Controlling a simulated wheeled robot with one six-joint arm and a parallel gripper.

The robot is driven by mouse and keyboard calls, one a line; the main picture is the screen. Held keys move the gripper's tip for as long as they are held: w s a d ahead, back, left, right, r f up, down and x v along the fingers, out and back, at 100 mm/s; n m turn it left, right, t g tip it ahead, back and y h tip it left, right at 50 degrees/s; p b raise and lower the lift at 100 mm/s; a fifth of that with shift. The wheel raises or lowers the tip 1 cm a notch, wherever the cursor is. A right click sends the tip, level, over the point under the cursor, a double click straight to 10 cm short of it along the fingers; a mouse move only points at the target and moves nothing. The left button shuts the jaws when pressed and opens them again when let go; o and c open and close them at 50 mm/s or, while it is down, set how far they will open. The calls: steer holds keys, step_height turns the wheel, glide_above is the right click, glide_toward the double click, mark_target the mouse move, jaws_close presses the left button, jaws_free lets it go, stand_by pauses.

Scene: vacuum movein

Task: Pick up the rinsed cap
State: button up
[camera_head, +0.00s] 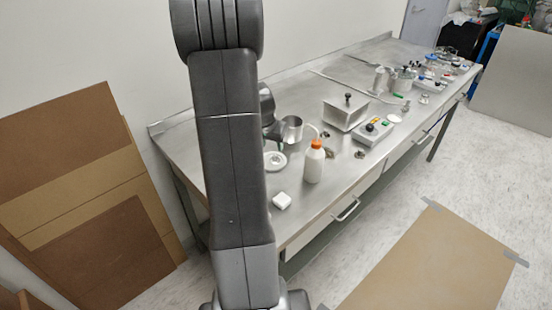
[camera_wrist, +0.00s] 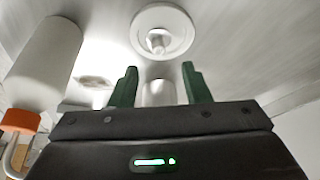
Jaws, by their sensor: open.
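A round white disc with a small raised stub at its centre, which looks like the cap (camera_head: 275,160), lies on the steel bench near its left end. In the wrist view the disc (camera_wrist: 178,17) is at top centre, beyond the fingertips and apart from them. My gripper (camera_wrist: 158,75) is open, with two green fingers spread. A pale cylindrical shape (camera_wrist: 158,92) shows between the fingers; I cannot tell what it is or whether it touches them.
A white bottle with an orange top (camera_head: 314,162) stands right of the disc, and at left in the wrist view (camera_wrist: 45,65). A metal beaker (camera_head: 291,131) is behind the disc. A small white block (camera_head: 281,200) lies in front. A metal box (camera_head: 345,112) stands farther right.

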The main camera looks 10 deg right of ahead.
mark_target(275, 155)
steer(key=shift+p+x, duration=0.55)
steer(key=shift+x, duration=2.95)
steer(key=shift+s, duration=0.1)
jaws_close()
